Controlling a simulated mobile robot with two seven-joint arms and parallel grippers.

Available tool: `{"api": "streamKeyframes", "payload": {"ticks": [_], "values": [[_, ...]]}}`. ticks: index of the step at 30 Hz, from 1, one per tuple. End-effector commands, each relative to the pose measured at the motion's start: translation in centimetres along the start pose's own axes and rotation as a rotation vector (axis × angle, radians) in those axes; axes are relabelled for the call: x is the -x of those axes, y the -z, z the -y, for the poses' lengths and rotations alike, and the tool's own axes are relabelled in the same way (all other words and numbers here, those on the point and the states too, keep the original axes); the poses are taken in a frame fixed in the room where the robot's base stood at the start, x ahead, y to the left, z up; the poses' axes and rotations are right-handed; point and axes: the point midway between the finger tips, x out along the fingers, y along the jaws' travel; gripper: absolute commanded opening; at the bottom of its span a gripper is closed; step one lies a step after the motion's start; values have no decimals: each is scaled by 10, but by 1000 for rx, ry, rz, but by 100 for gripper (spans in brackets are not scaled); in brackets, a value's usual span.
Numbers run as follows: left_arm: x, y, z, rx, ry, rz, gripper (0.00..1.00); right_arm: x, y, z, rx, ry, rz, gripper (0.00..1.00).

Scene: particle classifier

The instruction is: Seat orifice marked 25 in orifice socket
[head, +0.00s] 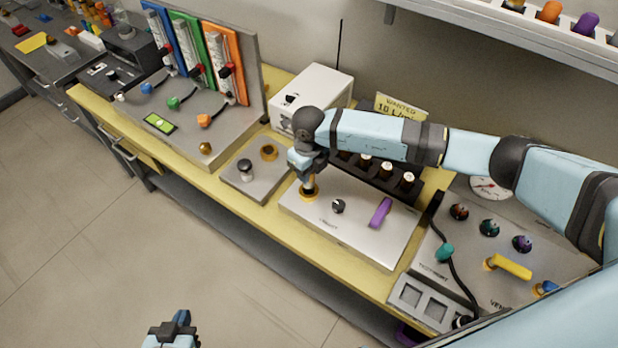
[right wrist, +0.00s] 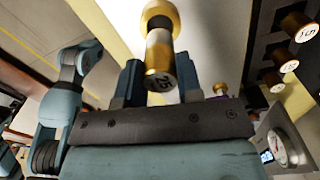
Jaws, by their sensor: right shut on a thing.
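The orifice marked 25 (right wrist: 160,72) is a brass cylinder with a dark numbered end, held between the fingers of my right gripper (right wrist: 160,88). In the head view my right gripper (head: 308,176) points down over the brass orifice socket (head: 308,194) on the white plate. In the right wrist view the orifice lines up with the socket's brass ring (right wrist: 158,10) and its far end meets it; I cannot tell how deep it sits. My left gripper (head: 174,332) is low at the bottom edge, away from the bench, its jaw opening unclear.
The white plate (head: 362,232) also carries a black knob (head: 338,206) and a purple handle (head: 380,212). A dark rack (head: 377,177) with several other orifices stands behind. A grey block (head: 256,186) is at left, a valve panel (head: 505,268) at right.

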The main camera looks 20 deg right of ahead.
Motion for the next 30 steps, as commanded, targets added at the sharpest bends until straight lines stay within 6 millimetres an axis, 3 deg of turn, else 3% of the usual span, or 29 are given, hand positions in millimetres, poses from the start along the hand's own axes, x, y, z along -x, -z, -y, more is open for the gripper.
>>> {"api": "streamKeyframes", "payload": {"ticks": [12, 24, 25, 28, 30], "values": [[4, 3, -2, 3, 0, 6, 0, -46, 0, 0, -1, 1, 1, 6], [1, -1, -2, 4, -2, 6, 0, -53, 0, 1, 0, 1, 2, 6], [2, 0, -3, 4, -2, 6, 0, -52, 0, 1, 0, 1, 1, 38], [2, 0, -3, 4, -3, 8, 0, -51, 0, 1, 0, 1, 1, 59], [2, 0, -3, 4, -3, 7, 0, -51, 0, 1, 0, 0, 1, 59]]}}
